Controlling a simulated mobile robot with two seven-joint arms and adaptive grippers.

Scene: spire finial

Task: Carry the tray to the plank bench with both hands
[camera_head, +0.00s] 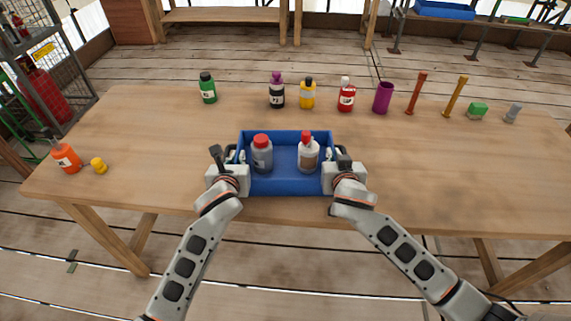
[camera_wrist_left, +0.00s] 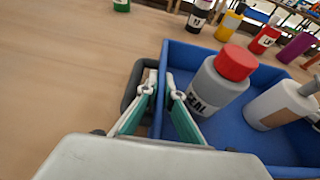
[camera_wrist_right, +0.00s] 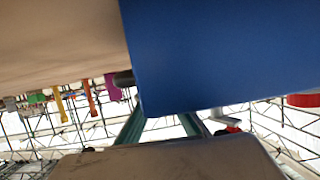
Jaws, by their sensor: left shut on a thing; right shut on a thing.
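The blue tray (camera_head: 287,188) is at the near side of the wooden table (camera_head: 430,165), close to its front edge. I cannot tell if it touches the tabletop. It holds a grey bottle with a red cap (camera_head: 262,155) and a white bottle with a red tip (camera_head: 308,155), both upright. My left gripper (camera_head: 236,156) is shut on the tray's left side; in the left wrist view its fingers (camera_wrist_left: 162,85) straddle the wall. My right gripper (camera_head: 341,158) is shut on the right side, its fingertips partly hidden by the tray.
Along the table's back stand a green bottle (camera_head: 208,88), a black one (camera_head: 277,92), a yellow one (camera_head: 307,93), a red one (camera_head: 346,97) and a purple cup (camera_head: 383,98). An orange bottle (camera_head: 66,157) is far left. A wooden bench (camera_head: 225,15) stands behind, across open floor.

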